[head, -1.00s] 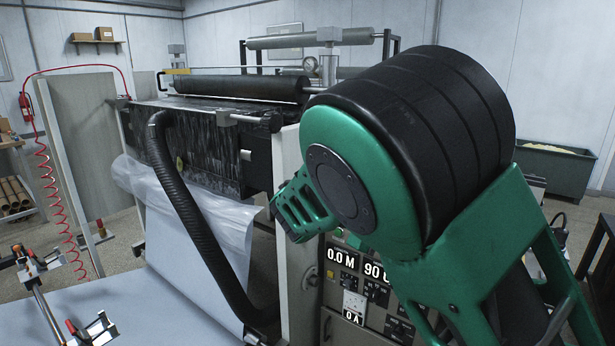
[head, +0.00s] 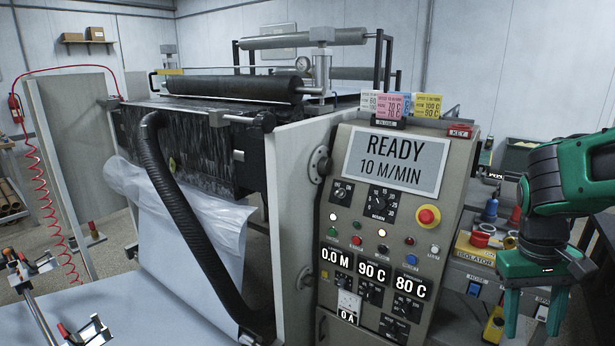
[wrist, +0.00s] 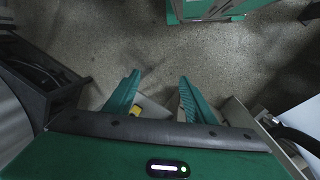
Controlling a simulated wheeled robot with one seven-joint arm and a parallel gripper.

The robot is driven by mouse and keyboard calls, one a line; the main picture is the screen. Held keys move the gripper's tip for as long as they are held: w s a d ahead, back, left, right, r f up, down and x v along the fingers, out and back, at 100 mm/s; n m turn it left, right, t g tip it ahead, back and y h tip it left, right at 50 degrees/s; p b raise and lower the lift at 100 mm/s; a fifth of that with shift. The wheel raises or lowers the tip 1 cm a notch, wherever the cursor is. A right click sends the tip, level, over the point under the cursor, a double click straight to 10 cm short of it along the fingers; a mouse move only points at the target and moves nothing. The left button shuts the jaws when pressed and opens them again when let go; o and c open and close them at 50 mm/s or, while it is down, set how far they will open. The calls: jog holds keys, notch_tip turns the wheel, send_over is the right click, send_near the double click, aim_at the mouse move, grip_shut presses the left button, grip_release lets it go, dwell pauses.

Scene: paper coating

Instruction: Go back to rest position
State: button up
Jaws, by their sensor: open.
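My gripper (head: 533,313) hangs at the right of the head view, fingers pointing down, beside the control panel. Its two green fingers stand apart with nothing held between them. In the wrist view the gripper (wrist: 156,95) also shows open and empty, above the speckled floor. The control panel (head: 455,180) stands left of the gripper. Its screen (head: 397,160) reads READY, 10 M/MIN. Smaller displays read 0.0 M, 90 C, 80 C and 0 A.
The coating machine (head: 185,150) with its black roller (head: 235,88) and hose (head: 180,205) fills the left and middle. A side bench (head: 470,272) with an isolator box and red and blue items is close to my gripper. Coloured cards (head: 395,104) stand on the panel.

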jog(key=s+a+m+t+y, duration=0.1)
jog(key=s+m+y, duration=0.1)
jog(key=s, duration=0.9)
jog(key=shift+s+a+r+m, duration=0.3)
jog(key=shift+a+r+m, duration=0.1)
jog(key=shift+m, duration=0.5)
jog(key=shift+w+f, duration=0.3)
jog(key=shift+w, duration=0.25)
